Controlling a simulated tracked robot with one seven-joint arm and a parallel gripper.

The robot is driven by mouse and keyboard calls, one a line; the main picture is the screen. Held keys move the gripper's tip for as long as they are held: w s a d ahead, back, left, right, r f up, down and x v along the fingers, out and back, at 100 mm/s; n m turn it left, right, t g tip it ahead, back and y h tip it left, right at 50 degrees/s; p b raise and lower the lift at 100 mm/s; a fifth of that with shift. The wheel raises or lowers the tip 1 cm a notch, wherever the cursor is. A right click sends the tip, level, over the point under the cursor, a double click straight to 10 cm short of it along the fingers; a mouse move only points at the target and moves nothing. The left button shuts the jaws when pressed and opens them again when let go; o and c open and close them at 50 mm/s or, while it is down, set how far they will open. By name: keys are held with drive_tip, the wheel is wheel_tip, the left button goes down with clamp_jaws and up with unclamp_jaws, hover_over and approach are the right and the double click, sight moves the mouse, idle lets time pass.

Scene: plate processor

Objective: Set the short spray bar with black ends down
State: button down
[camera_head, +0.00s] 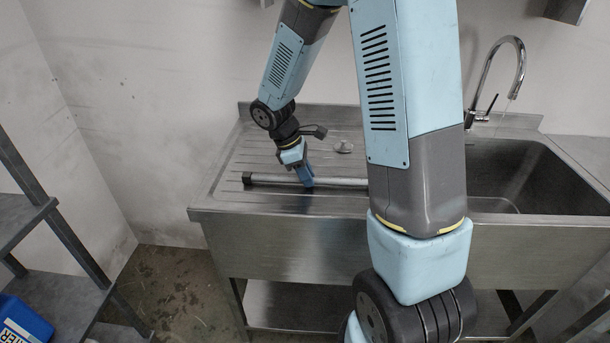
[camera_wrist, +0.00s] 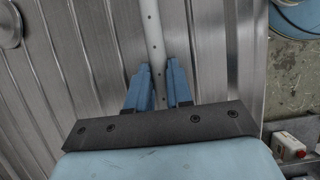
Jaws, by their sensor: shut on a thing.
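The short spray bar (camera_head: 270,179) is a grey tube with a black end showing at its left. It lies level across the ridged drainboard of the steel sink unit, at or just above the surface; I cannot tell if it touches. Its right end is hidden behind my arm. My gripper (camera_head: 306,180) is shut on the bar near its visible middle, pointing down. In the wrist view, the blue fingers of my gripper (camera_wrist: 159,85) stand on either side of the pale bar (camera_wrist: 152,35), which has small holes along it. Neither end of the bar shows there.
The drainboard (camera_head: 240,205) has free room around the bar. A small round metal piece (camera_head: 343,147) lies behind it. The sink basin (camera_head: 510,175) and curved tap (camera_head: 515,60) are at the right. A grey shelf (camera_head: 50,290) with a blue container (camera_head: 22,322) stands at the left.

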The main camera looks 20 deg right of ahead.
drive_tip(key=shift+s+f, duration=0.1)
drive_tip(key=shift+f, duration=0.15)
drive_tip(key=c, duration=1)
unclamp_jaws()
drive_tip(key=shift+s+f, duration=0.15)
drive_tip(key=shift+f, duration=0.05)
drive_tip(key=v, duration=1.3)
drive_tip(key=shift+s+d+r+m+t+y, duration=0.7)
drive_tip(key=shift+s+d+r+m+t, duration=0.45)
drive_tip(key=shift+s+r+m, duration=1.75)
drive_tip(key=shift+s+d+r+m+t+y, duration=0.8)
drive_tip(key=shift+s+r+m+t, duration=0.65)
drive_tip(key=shift+s, duration=2.75)
drive_tip(key=shift+s+d+r+m+t+y, duration=0.6)
drive_tip(key=shift+s+d+r+m+t, duration=0.45)
drive_tip(key=shift+s+r+m, duration=1.95)
drive_tip(key=shift+s+f+n, duration=0.55)
drive_tip(key=shift+f+n, duration=0.05)
drive_tip(key=shift+n, duration=0.05)
